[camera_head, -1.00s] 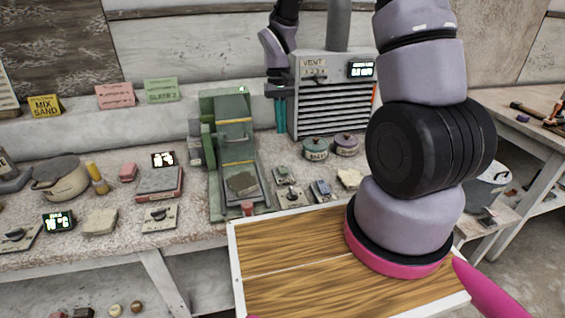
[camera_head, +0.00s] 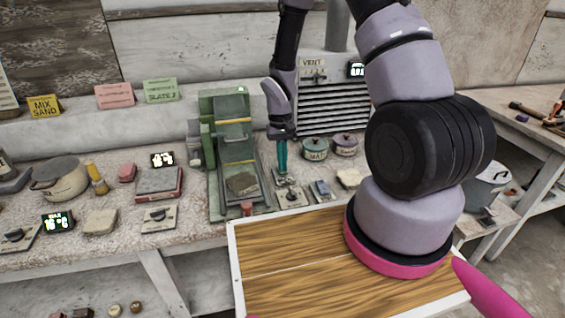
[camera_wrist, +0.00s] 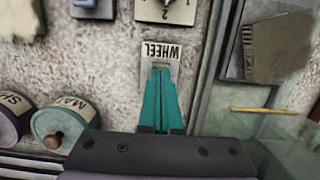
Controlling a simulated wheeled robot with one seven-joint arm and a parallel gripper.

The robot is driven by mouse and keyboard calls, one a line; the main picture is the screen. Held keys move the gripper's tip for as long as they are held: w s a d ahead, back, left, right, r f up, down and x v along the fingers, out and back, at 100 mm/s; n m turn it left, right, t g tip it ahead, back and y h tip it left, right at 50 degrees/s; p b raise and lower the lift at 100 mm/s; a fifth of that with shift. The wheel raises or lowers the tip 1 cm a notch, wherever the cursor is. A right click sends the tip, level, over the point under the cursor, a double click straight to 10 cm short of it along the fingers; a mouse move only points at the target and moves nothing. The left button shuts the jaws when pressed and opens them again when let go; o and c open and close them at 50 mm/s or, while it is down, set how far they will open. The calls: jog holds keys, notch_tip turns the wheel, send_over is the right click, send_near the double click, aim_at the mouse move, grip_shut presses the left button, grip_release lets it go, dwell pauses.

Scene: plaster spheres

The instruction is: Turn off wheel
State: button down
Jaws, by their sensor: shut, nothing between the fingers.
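The wheel switch plate (camera_head: 286,182) lies on the bench just right of the green machine (camera_head: 213,185). In the wrist view its WHEEL label (camera_wrist: 161,50) shows upside down just beyond my fingertips. My gripper (camera_head: 282,172) points down over this plate, its teal fingers shut with nothing between them. In the wrist view the gripper (camera_wrist: 160,72) covers most of the plate, so the switch on it is hidden. I cannot tell whether the fingertips touch it.
A dial plate (camera_head: 291,197) and a blue block (camera_head: 320,189) lie just in front. Lidded pots, one a green MAT pot (camera_head: 315,149), stand right of the gripper. The VENT unit (camera_head: 335,105) stands behind. A wooden board (camera_head: 300,250) is nearest me.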

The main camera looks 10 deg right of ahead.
jog(key=shift+s+f, duration=0.15)
jog(key=shift+f, duration=0.05)
dwell(0.3)
jog(key=shift+w, duration=0.85)
jog(key=shift+r, duration=0.1)
notch_tip(320, 180, up, 14)
jog(key=w, duration=0.2)
jog(key=shift+w, duration=0.2)
jog(key=shift+s, duration=0.1)
